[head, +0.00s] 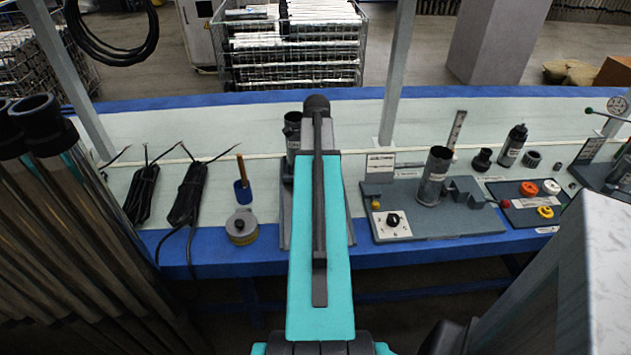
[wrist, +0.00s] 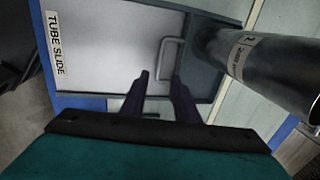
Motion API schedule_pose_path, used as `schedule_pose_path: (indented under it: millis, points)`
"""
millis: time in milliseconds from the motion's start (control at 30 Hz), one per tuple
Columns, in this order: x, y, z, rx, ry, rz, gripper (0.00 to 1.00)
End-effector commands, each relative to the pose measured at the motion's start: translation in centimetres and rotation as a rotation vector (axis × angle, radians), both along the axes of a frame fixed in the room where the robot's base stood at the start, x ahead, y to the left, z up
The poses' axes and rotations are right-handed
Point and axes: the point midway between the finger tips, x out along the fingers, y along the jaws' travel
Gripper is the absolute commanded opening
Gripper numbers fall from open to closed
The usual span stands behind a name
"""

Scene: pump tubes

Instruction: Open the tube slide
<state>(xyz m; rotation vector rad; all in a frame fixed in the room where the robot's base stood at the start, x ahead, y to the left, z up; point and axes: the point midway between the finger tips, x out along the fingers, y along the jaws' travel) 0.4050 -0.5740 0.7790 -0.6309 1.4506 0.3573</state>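The tube slide (wrist: 110,40) is a pale grey panel with a "TUBE SLIDE" label (wrist: 56,45) along its left side in the wrist view. A U-shaped metal handle (wrist: 181,45) stands on its right part. My gripper (wrist: 160,78) is open, with its two dark fingers apart and their tips close to the near end of the handle. I cannot tell whether they touch it or straddle it. In the head view my teal arm covers the gripper and most of the slide area.
A dark metal cylinder (wrist: 265,70) stands close on the right of the handle. In the head view, a grey fixture with a switch box (head: 392,226) and upright tube (head: 434,178) is right of my arm. Black cable bundles (head: 187,195) and a round tin (head: 241,228) lie left.

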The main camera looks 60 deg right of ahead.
Motion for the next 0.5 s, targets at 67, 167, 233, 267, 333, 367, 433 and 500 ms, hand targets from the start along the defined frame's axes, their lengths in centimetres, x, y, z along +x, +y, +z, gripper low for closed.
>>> schedule_pose_path:
  millis: [67, 167, 233, 267, 333, 367, 433, 500]
  points:
    - [0.1, -0.1, -0.9, 0.002, 0.001, 0.0, 0.28]
    - [0.2, -0.3, -2.0, 0.002, 0.001, 0.0, 0.28]
    - [0.3, -0.4, -2.8, 0.002, 0.001, 0.0, 0.28]
    - [0.3, -0.5, -3.1, 0.002, 0.001, 0.0, 0.28]
    - [0.4, -0.6, -3.8, 0.002, 0.001, -0.001, 0.28]
    - [0.4, -0.7, -4.2, 0.002, 0.001, -0.001, 0.28]
    - [0.5, -0.8, -4.9, 0.002, 0.001, -0.001, 0.28]
    - [0.6, -0.9, -5.7, 0.002, 0.001, -0.001, 0.28]
